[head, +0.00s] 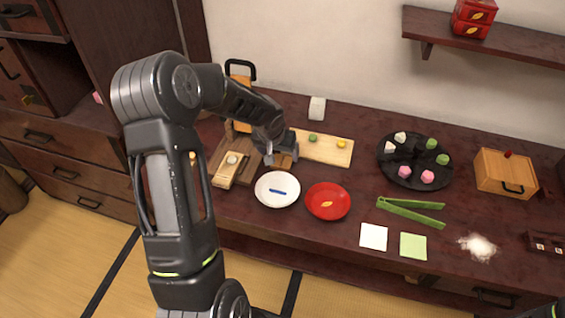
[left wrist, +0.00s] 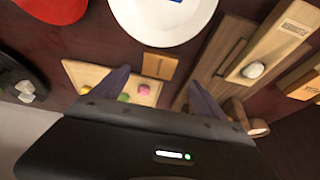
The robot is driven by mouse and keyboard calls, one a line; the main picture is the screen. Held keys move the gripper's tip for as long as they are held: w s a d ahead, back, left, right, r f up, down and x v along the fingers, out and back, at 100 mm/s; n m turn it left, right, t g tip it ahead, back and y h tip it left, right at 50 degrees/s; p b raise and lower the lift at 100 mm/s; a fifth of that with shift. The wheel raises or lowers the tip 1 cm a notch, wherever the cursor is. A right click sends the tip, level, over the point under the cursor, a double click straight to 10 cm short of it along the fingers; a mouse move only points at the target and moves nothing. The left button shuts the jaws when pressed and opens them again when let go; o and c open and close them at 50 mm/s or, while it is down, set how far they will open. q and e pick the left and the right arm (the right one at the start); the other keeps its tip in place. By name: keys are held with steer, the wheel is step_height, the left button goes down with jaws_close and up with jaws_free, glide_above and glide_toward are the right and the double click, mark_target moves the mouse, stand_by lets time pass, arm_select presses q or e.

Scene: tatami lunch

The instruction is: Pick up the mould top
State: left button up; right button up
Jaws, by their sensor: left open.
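A small brown wooden block (head: 284,161), which looks like the mould top, lies on the dark counter beside the sweets board. In the left wrist view the block (left wrist: 160,66) shows just beyond the gap between my fingertips. My left gripper (head: 282,152) is low over the counter, right by the block, and partly hides it. Its fingers (left wrist: 157,80) are spread in the left wrist view with nothing between them. A long wooden mould piece (head: 223,180) with a white lump (left wrist: 252,70) on it lies to the left. My right gripper is out of view.
A white plate (head: 264,195) and red plate (head: 343,213) stand in front. The sweets board (head: 325,157) lies close behind the gripper. A black round tray (head: 391,174), green tongs (head: 410,205) and wooden box (head: 500,165) are to the right.

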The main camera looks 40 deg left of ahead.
mark_target(282, 162)
arm_select(q)
steer(key=shift+w+a+f, duration=0.1)
steer(key=shift+w+f, duration=0.05)
steer(key=shift+f, duration=0.3)
steer(key=p+x, duration=0.1)
steer(key=x, duration=0.4)
steer(key=shift+f, duration=0.15)
steer(key=shift+c, duration=0.4)
steer(key=c, duration=1.4)
